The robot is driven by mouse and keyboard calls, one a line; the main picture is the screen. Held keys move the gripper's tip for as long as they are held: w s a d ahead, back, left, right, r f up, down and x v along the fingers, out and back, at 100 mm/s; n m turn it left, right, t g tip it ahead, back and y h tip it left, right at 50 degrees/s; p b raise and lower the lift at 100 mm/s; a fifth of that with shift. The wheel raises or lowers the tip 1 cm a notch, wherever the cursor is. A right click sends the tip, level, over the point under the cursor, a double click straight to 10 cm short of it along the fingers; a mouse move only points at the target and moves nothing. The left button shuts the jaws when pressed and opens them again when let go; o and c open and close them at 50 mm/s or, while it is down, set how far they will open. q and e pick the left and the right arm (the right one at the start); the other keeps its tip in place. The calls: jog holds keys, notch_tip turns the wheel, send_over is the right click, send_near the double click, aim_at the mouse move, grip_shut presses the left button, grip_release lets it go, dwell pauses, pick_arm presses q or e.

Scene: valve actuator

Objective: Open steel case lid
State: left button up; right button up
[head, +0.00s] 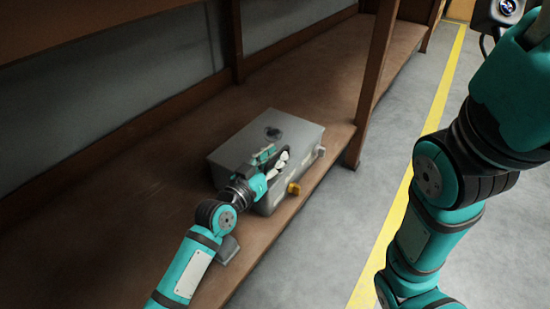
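The steel case (222,172) is a grey box on the brown wooden shelf. Its lid (285,128) looks flat and closed, with a dark round mark on top. My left gripper (273,160) is at the front side of the case, just under the lid's front edge. It covers part of the case front, and I cannot tell whether it touches the case. Its fingers are small and partly hidden, so their opening is unclear. A small yellow part (293,188) shows at the case front. My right arm fills the right side, and its gripper is out of view.
The wooden shelf (120,205) has bare room left of the case. A brown upright post (373,85) stands right of the case. A grey block-like thing (228,250) is by my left arm. Beyond the shelf edge lies grey floor with a yellow line (400,195).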

pick_arm(q)
grip_shut()
